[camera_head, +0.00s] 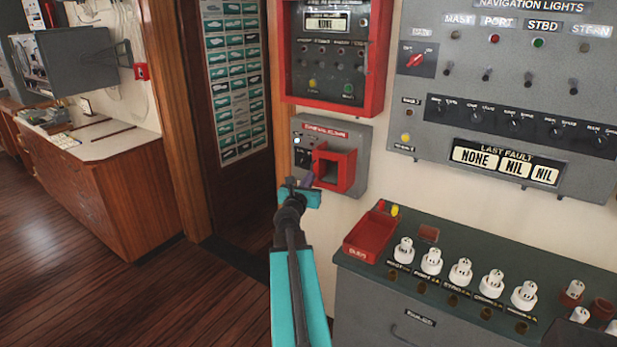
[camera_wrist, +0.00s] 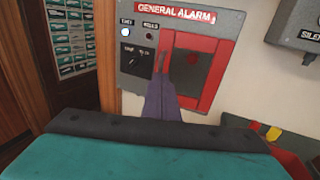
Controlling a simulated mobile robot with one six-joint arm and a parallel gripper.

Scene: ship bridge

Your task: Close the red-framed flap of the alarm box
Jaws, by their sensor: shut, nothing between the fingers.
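The grey alarm box (camera_head: 359,137), labelled GENERAL ALARM, is fixed to the wall below a red-framed panel. It also shows in the wrist view (camera_wrist: 131,68). Its red-framed flap (camera_head: 348,165) has a dark window and appears to stand out from the box face in the head view; its exact angle is hard to tell. In the wrist view the flap (camera_wrist: 218,83) fills the box's right side. My gripper (camera_head: 309,180) is shut and empty, just in front of the flap's lower left. In the wrist view its purple fingers (camera_wrist: 161,72) overlap the flap's left edge; contact is unclear.
A red tray (camera_head: 368,238) and several white fuses (camera_head: 461,272) stand on the green-topped cabinet (camera_head: 480,247) at lower right. The red-framed panel (camera_head: 375,70) projects above the box. A doorway edge (camera_head: 281,95) is close on the left. Floor is free at left.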

